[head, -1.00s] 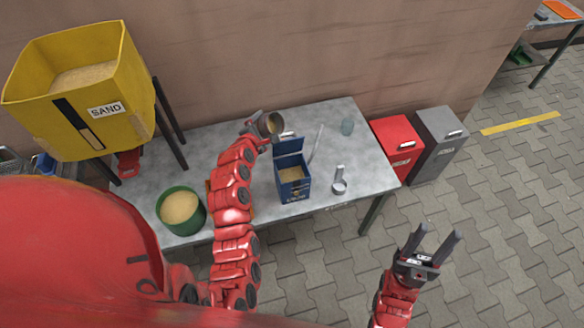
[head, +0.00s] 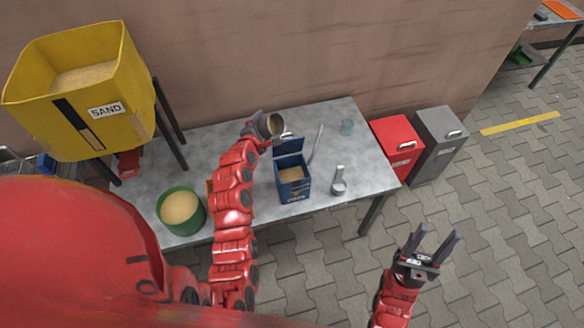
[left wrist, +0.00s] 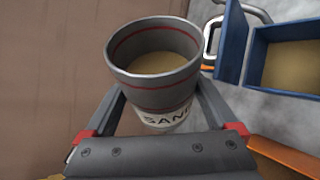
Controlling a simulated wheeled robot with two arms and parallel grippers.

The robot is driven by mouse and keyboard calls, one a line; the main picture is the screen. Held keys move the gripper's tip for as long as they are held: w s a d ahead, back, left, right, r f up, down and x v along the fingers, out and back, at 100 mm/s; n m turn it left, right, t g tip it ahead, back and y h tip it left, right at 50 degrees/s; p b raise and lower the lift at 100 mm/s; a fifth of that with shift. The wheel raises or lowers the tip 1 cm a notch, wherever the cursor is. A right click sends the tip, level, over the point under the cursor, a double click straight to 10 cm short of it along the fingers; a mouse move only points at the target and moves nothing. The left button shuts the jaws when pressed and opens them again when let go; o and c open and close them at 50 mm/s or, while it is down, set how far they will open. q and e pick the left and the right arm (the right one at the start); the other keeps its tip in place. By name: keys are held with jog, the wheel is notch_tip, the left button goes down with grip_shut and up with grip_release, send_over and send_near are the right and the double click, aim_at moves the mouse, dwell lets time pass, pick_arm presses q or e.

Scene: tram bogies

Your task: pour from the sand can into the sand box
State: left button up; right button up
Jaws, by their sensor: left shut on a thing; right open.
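The sand can (left wrist: 158,65) is a grey metal cup with red bands, a label partly reading SAND, and sand inside. My left gripper (left wrist: 160,110) is shut around it; in the head view the can (head: 269,125) is up at the end of my left arm. The sand box (head: 294,190) is a blue box with a raised lid and sand in it, standing on the table just right of and below the can in the picture. It also shows at the right in the left wrist view (left wrist: 255,57). My right gripper (head: 431,246) is open and empty, off the table's front right.
The grey table (head: 350,125) also bears a green tub of sand (head: 181,212), a small metal scoop-like thing (head: 339,184) and a clear glass (head: 347,127). A yellow SAND hopper (head: 110,105) stands at left. Red (head: 398,140) and grey bins (head: 436,138) stand right.

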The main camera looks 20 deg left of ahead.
pick_arm(q)
jog(key=shift+r+m+y+p, duration=0.3)
jog(key=shift+r+m+p, duration=0.2)
jog(key=shift+r+p, duration=0.1)
dwell(1.6)
jog(key=shift+d+f+m+t+y+p, duration=0.1)
jog(key=shift+f+m+t+y+p, duration=0.2)
jog(key=shift+m+y+p, duration=0.25)
dwell(2.0)
jog(key=shift+d+r+m, duration=0.2)
jog(key=shift+d+m, duration=0.05)
jog(key=shift+d, duration=0.2)
dwell(0.8)
jog(key=shift+s+d+r+m+y+b, duration=0.1)
jog(key=shift+d+r+m+y+b, duration=0.15)
jog(key=shift+d+m+y+b, duration=0.15)
dwell(0.7)
jog(key=shift+d+f+b, duration=0.1)
jog(key=shift+f+b, duration=0.05)
jog(key=shift+b, duration=0.4)
dwell(0.3)
